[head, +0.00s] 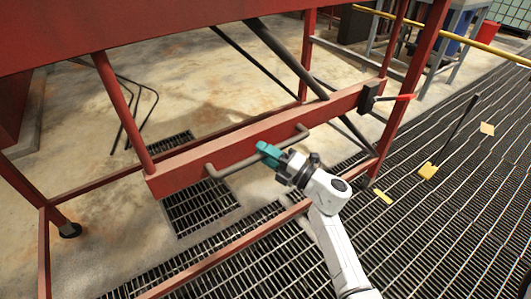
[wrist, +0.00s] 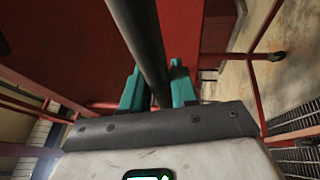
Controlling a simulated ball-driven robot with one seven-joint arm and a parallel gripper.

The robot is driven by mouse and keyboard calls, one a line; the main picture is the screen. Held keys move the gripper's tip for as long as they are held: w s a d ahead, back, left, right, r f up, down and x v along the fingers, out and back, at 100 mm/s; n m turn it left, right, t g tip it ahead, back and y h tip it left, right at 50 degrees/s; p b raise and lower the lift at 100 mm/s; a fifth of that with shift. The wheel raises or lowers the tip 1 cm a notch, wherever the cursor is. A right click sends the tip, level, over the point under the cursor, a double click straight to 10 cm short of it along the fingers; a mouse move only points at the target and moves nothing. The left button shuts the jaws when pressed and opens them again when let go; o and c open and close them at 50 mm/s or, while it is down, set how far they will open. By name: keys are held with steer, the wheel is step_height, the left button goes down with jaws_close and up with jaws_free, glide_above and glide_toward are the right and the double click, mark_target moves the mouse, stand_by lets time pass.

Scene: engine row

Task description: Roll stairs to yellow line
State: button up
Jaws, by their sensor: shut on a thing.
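The stairs are a large red steel frame (head: 225,152) filling the left and middle of the head view. A grey handle bar (head: 222,169) runs along its lower red beam. My gripper (head: 267,150), with teal fingers, is at the middle of this bar and shut on it. In the wrist view the dark bar (wrist: 140,35) passes between the teal fingers (wrist: 157,92). The fingers hide part of the bar. Small yellow marks (head: 383,196) lie on the floor grating to the right of the stairs. I cannot tell whether they belong to the yellow line.
A black block with a red lever (head: 396,97) sits at the beam's right end. A yellow rail (head: 490,48) crosses the upper right, near a grey bench frame (head: 340,48). A thin dark rod (head: 460,128) stands on a yellow base. Grating (head: 450,230) is mostly open at right.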

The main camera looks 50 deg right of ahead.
jaws_close()
